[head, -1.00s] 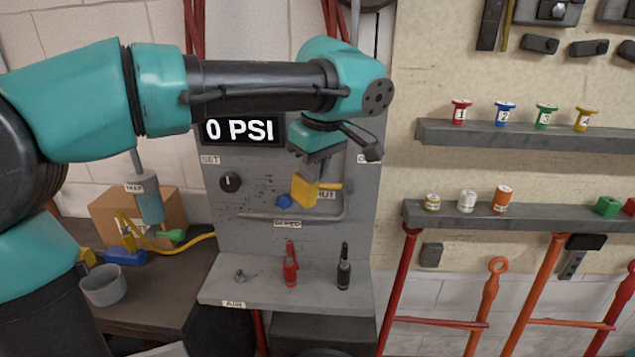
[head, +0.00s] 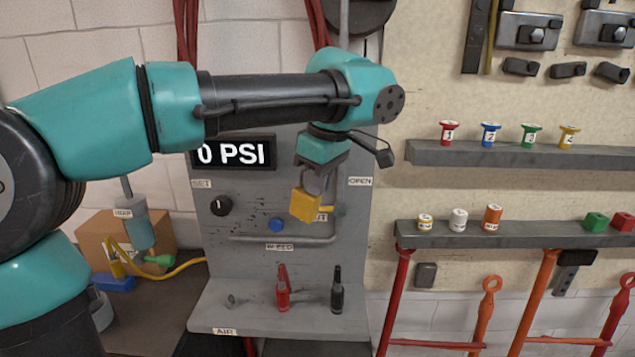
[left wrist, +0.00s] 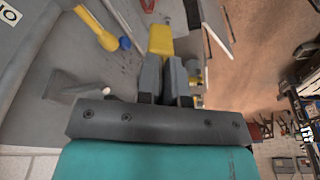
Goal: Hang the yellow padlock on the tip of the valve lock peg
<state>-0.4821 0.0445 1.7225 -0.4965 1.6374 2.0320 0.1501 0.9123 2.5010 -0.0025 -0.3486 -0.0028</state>
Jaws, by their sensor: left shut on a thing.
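The yellow padlock (head: 305,205) hangs below my left gripper (head: 315,168) in front of the grey panel (head: 215,260). The gripper points down and is shut on the padlock's grey shackle, part of which shows above the body. In the left wrist view the padlock (left wrist: 160,40) shows beyond the gripper fingers (left wrist: 165,82). A yellow valve handle (head: 329,210) shows just right of the padlock, beside the partly covered SHUT label. The padlock overlaps this valve area; I cannot tell whether they touch. I cannot make out the lock peg clearly. My right gripper is not in view.
A black knob (head: 221,205), a blue button (head: 277,224) and a pipe are on the panel. A red bottle (head: 282,290) and a black one (head: 336,292) stand on its ledge. Shelves with spools (head: 490,134) and small cans (head: 458,220) are at the right.

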